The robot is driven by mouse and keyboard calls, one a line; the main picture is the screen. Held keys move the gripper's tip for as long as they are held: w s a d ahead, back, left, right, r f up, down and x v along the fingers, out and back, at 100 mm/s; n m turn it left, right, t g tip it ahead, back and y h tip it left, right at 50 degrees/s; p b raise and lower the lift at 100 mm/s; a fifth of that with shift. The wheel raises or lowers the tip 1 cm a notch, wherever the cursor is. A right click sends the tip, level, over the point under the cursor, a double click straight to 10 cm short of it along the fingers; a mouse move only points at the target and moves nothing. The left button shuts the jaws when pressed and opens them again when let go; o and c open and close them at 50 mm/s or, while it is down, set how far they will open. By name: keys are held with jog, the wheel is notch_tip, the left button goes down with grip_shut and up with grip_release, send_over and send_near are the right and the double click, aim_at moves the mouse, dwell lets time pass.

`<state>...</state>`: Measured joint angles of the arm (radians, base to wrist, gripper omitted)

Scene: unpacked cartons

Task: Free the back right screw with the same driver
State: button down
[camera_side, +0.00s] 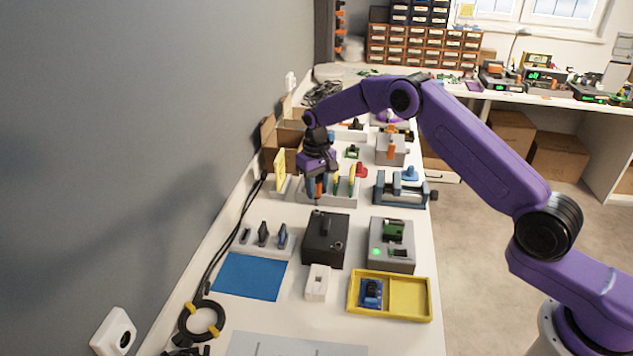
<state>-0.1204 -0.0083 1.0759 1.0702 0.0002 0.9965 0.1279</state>
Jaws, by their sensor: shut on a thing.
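My gripper (318,174) points down over the left end of a light rack (343,200) in the middle of the bench. It is shut on a slim orange-handled tool, seemingly the driver (318,187), which is partly hidden by the fingers. I cannot tell whether the tool's lower end touches the rack. The back right screw is too small to make out. A grey fixture (391,261) with a green light holds a dark green part (393,230) in front of the rack, to the right.
A black box (325,240) stands beside the grey fixture. A yellow tray (409,297) holding a blue part, a white block (317,283) and a blue mat (249,276) lie nearer. A blue vise-like fixture (402,190) stands right of the rack. The wall borders the left.

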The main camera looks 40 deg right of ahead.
jog(key=shift+f, duration=1.25)
dwell(0.5)
jog(key=n, duration=0.4)
jog(key=shift+n, duration=0.3)
jog(key=n, duration=0.4)
jog(key=shift+n, duration=0.3)
jog(key=n, duration=0.9)
jog(key=shift+n, duration=0.4)
jog(key=shift+m, duration=1)
jog(key=shift+r, duration=0.1)
jog(key=shift+r, duration=2.15)
